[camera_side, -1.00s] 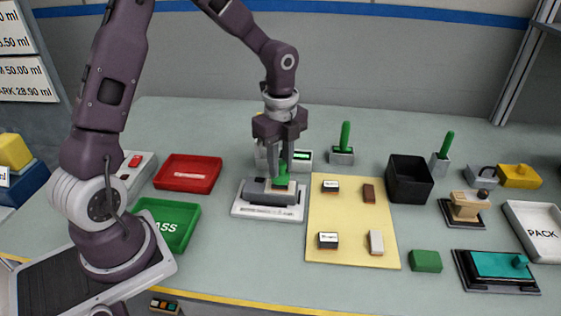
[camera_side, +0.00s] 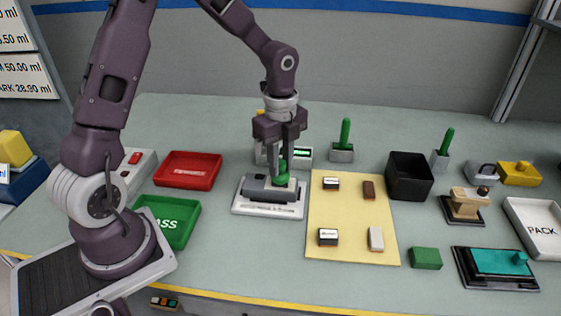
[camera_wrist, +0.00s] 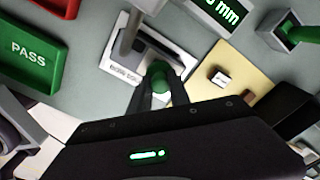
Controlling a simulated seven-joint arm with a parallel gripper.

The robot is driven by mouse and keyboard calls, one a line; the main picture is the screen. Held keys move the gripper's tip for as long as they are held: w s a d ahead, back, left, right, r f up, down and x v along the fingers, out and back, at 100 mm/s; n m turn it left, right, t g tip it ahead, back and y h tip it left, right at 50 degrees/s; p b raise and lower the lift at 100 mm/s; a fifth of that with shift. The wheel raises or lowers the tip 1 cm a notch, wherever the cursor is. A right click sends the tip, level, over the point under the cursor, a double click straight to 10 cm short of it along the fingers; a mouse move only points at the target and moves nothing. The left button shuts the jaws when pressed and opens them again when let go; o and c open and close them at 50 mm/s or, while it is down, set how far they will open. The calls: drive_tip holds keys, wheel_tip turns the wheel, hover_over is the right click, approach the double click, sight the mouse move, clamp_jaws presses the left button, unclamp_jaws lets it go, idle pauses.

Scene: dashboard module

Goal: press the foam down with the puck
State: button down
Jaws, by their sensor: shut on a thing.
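My gripper (camera_side: 283,172) points straight down over a grey fixture on a white base plate (camera_side: 246,209). Its fingers are shut on a green, round-topped piece, which I take to be the puck's handle (camera_side: 281,179). In the wrist view the green handle (camera_wrist: 158,75) shows between the two fingertips (camera_wrist: 160,85). The handle stands upright at the right part of the fixture, beside a dark grey cylinder-like body (camera_side: 258,188). The puck's lower face is hidden, so I cannot tell whether it touches anything below. I cannot make out the foam under it.
A yellow mat (camera_side: 350,250) with several small blocks lies just right of the fixture. A red tray (camera_side: 188,170) and green PASS tray (camera_side: 175,222) stand left. A gauge with a lit display (camera_side: 301,155) stands close behind. A black bin (camera_side: 408,178) and green block (camera_side: 426,258) are further right.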

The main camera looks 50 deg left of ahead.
drive_tip(key=shift+r, duration=3.55)
